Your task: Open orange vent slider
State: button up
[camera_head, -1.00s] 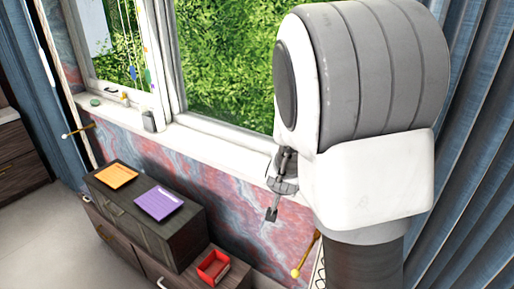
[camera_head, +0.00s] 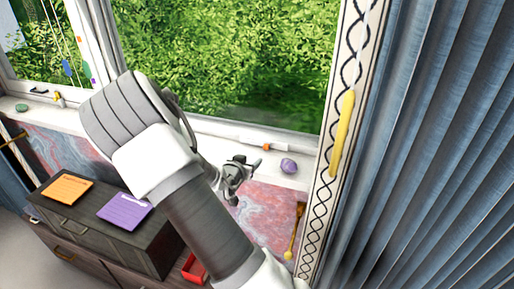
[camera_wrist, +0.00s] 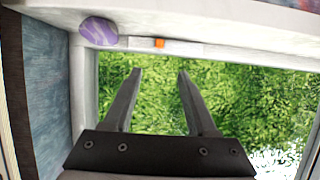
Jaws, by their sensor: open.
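The orange vent slider (camera_head: 266,147) is a small orange knob on a white strip along the bottom of the window frame. It also shows in the wrist view (camera_wrist: 159,43), beyond the fingertips and near the middle. My gripper (camera_head: 250,163) is just left of the slider and somewhat lower in the head view. In the wrist view my gripper (camera_wrist: 158,72) has its two dark fingers spread apart, with nothing between them. The fingertips do not touch the slider.
A purple stone (camera_head: 289,166) lies on the window sill beside the slider, and shows in the wrist view (camera_wrist: 99,31). A yellow handle (camera_head: 342,134) and patterned trim stand at the right, next to blue curtains (camera_head: 430,150). A dark cabinet (camera_head: 100,225) with orange and purple pads is below left.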

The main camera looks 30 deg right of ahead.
aim_at(266, 147)
jog(key=x, duration=1.7)
jog(key=shift+w+d, duration=0.1)
jog(key=shift+d, duration=0.1)
grip_shut()
dwell(0.9)
